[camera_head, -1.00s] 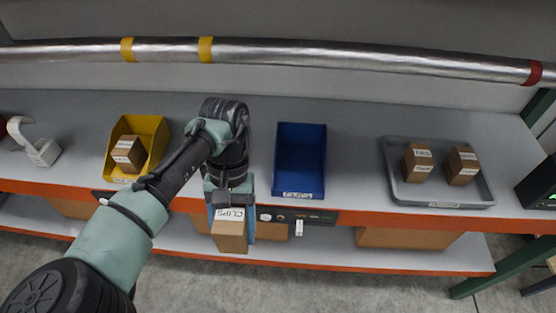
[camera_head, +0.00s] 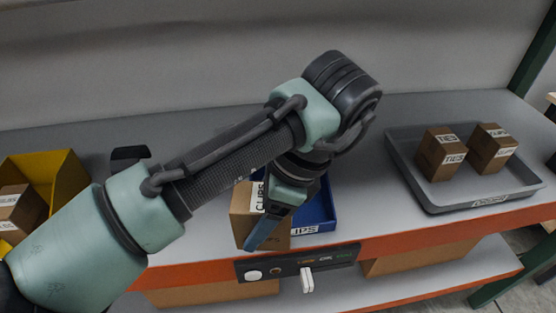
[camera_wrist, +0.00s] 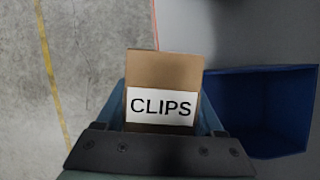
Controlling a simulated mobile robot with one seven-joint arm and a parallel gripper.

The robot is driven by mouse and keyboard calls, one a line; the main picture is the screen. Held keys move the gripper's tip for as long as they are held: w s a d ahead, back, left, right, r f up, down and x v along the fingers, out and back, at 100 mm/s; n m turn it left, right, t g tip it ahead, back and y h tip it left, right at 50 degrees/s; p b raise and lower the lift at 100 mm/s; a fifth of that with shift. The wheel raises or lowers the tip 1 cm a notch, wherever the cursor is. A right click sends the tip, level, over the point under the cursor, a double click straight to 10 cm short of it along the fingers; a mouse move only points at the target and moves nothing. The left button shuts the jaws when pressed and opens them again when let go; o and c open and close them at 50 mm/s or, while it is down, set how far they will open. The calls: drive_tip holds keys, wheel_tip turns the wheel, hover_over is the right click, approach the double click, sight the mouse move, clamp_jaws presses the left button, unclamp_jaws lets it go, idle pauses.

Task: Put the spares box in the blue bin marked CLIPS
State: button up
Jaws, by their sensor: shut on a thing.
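A brown box (camera_wrist: 163,75) with a white label reading CLIPS is between the fingers of my gripper (camera_wrist: 162,118), which is shut on it. In the head view the box (camera_head: 243,214) hangs near the shelf's front edge, partly covered by my gripper. A blue bin (camera_head: 322,212) stands just right of it, mostly hidden behind my arm; its front label shows only "IPS". In the wrist view the blue bin (camera_wrist: 268,108) is right of the box and its visible inside looks empty. The box is outside the bin. I see no label reading spares.
A grey tray (camera_head: 440,205) at right holds two brown boxes, one labelled TIES (camera_head: 440,153). A yellow bin (camera_head: 62,180) with a brown box (camera_head: 20,213) is at left. A dark control panel (camera_head: 297,262) is on the shelf's orange front edge.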

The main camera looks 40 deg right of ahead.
drive_tip(key=s+d+f+m+t+h+b, duration=0.1)
drive_tip(key=s+d+f+m+h+b, duration=0.15)
drive_tip(key=m+b, duration=0.45)
drive_tip(key=s+d+f+m+h+b, duration=0.1)
drive_tip(key=s+d+m+h+b, duration=0.25)
drive_tip(key=m, duration=0.55)
drive_tip(key=w+d+b, duration=0.1)
drive_tip(key=w+d, duration=0.1)
drive_tip(key=w, duration=0.3)
drive_tip(key=w+d+b, duration=0.1)
drive_tip(key=w+d, duration=0.2)
drive_tip(key=w, duration=0.1)
drive_tip(key=w+d+b, duration=0.1)
drive_tip(key=w+d, duration=0.1)
drive_tip(key=w, duration=0.3)
drive_tip(key=shift+w+d, duration=0.25)
drive_tip(key=shift+w, duration=0.1)
drive_tip(key=shift+f+b, duration=0.7)
drive_tip(key=shift+f, duration=1)
drive_tip(key=shift+f, duration=0.1)
drive_tip(key=o, duration=1.6)
drive_tip(key=shift+c, duration=0.2)
